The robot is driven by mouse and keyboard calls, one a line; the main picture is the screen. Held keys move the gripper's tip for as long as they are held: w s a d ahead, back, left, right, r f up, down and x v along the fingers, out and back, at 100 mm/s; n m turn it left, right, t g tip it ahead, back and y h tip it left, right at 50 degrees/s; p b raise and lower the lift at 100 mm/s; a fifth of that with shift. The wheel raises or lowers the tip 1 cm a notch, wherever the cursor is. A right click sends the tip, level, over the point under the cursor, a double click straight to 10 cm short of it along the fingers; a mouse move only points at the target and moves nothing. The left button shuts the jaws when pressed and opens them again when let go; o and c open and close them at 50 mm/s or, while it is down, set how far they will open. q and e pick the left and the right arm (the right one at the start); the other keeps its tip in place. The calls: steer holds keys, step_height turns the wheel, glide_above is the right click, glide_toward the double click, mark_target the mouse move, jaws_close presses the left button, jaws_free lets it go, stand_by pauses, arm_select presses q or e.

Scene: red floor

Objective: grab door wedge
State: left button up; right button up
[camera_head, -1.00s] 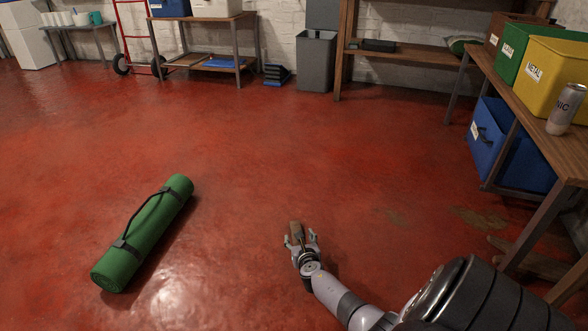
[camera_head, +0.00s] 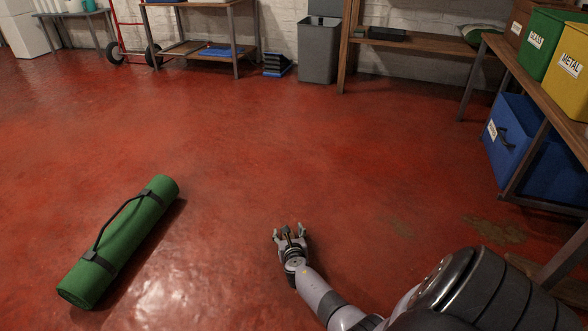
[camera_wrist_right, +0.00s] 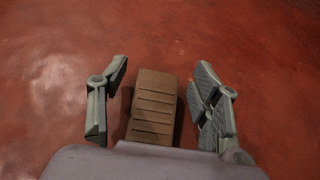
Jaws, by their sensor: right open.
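The door wedge (camera_wrist_right: 152,107) is a brown, ridged block on the red floor in the right wrist view. It lies between the spread fingers of my right gripper (camera_wrist_right: 161,90), with a gap on each side, nearer the left finger. Its near end meets the edge of my gripper's palm in that picture; I cannot tell whether they touch. In the head view my right gripper (camera_head: 289,234) is low over the floor, open, and the wedge is mostly or wholly hidden by it. My left gripper is not in view.
A green rolled mat (camera_head: 121,240) lies on the floor at the left. A workbench (camera_head: 545,85) with bins on it and a blue crate (camera_head: 555,165) under it stands at the right. A grey bin (camera_head: 318,52) stands at the back wall. The middle floor is clear.

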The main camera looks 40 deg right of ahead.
steer(key=shift+w+d+f, duration=0.1)
steer(key=shift+w, duration=0.05)
steer(key=shift+c, duration=0.2)
steer(key=c, duration=1.2)
